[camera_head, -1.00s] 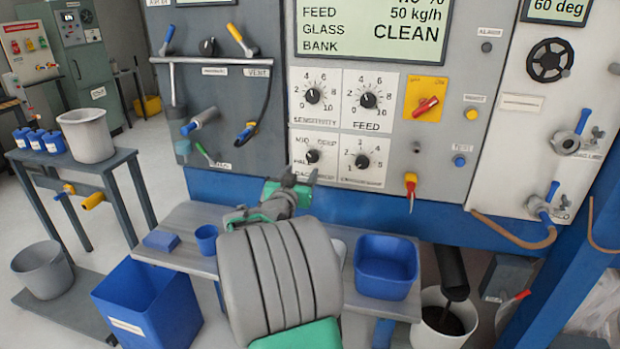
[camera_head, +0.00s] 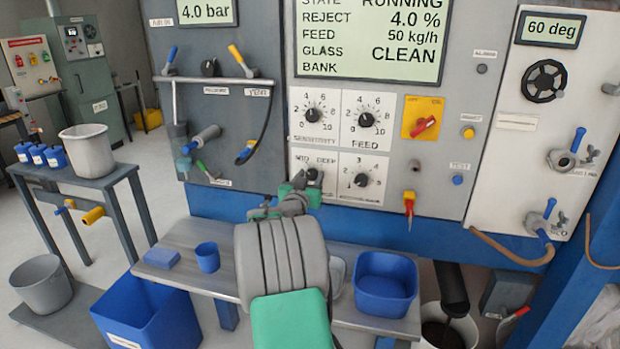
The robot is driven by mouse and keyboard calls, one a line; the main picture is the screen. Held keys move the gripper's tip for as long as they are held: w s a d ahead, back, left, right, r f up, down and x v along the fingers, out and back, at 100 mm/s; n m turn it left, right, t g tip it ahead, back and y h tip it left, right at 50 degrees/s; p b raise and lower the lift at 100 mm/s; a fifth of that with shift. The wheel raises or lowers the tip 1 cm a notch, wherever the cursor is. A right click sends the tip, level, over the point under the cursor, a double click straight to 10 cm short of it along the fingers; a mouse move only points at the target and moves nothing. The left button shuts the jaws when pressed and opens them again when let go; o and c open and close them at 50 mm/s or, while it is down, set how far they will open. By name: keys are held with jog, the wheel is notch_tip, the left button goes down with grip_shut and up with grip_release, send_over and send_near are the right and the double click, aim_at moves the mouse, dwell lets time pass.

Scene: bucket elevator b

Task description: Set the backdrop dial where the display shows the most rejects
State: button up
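The backdrop dial (camera_head: 313,173) is the lower left of the dials on the grey panel. "DEEP" is readable above it; its nameplate and lower part are hidden behind my gripper. Its pointer direction is hard to tell. My gripper (camera_head: 302,184), with green parts, is at the dial's lower left, overlapping it in view. I cannot tell whether it touches the dial or how far its fingers are apart. The display (camera_head: 372,40) above reads state running, reject 4.0 %, feed 50 kg/h, glass clean; the bank line shows no value.
Sensitivity dial (camera_head: 313,114) and feed dial (camera_head: 366,119) sit just above; another dial (camera_head: 361,180) is close on the right. A yellow plate with a red switch (camera_head: 424,123) is farther right. Below, a grey shelf (camera_head: 185,268) holds a blue cup (camera_head: 207,257) and blue bin (camera_head: 386,282).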

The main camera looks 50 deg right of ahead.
grip_shut()
jog(key=shift+n+b, duration=0.3)
jog(key=n+b, duration=0.2)
jog(key=shift+w+f+n, duration=0.1)
jog(key=shift+f+n, duration=0.1)
jog(key=shift+n, duration=0.2)
jog(key=n+b, duration=0.1)
jog(key=n, duration=0.4)
jog(key=shift+a+b, duration=0.1)
jog(key=shift+b, duration=0.25)
jog(key=n, duration=0.4)
jog(key=shift+w+n, duration=0.1)
jog(key=shift+n, duration=0.3)
jog(key=n, duration=0.4)
jog(key=shift+n+p, duration=0.3)
